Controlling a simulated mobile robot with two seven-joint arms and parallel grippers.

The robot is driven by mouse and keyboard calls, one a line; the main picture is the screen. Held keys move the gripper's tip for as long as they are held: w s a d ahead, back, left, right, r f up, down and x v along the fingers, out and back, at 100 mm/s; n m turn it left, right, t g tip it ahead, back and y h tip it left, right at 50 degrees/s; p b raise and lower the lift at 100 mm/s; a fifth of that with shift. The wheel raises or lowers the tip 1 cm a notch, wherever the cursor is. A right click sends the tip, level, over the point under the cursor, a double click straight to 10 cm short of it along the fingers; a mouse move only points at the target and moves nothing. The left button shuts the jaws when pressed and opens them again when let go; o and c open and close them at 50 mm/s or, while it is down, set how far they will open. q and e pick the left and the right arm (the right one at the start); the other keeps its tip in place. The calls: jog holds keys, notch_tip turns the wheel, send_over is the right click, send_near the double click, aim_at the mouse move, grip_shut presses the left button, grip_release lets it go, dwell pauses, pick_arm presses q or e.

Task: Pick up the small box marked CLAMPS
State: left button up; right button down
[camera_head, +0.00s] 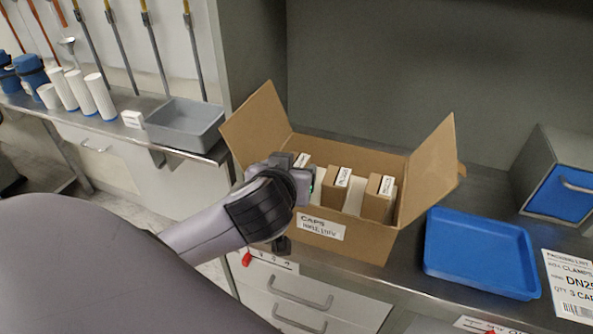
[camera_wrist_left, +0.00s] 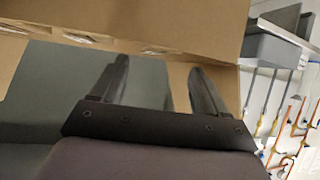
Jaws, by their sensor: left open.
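An open cardboard box (camera_head: 345,242) with a label reading CAPS stands on the steel counter. Inside it are small brown boxes with white labels: one in the middle (camera_head: 335,192), one at the right (camera_head: 376,207), and one partly hidden behind my gripper. Their labels are too small to read, so I cannot tell which says CLAMPS. My left gripper (camera_head: 306,186) is over the left part of the cardboard box, its fingers largely hidden. In the left wrist view the fingers (camera_wrist_left: 160,78) are apart, with cardboard surfaces beyond and nothing visibly held.
The carton's flaps (camera_head: 429,165) stand up at both sides. A blue tray (camera_head: 480,255) lies to its right, beside a packing list (camera_head: 573,285) mentioning CLAMPS. A grey bin (camera_head: 185,125) and white cylinders (camera_head: 100,95) stand at the left.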

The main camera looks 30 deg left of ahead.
aim_at(300, 159)
pick_arm(q)
jog(key=shift+p+x, duration=0.4)
jog(key=shift+x, duration=2.5)
jog(key=c, duration=1)
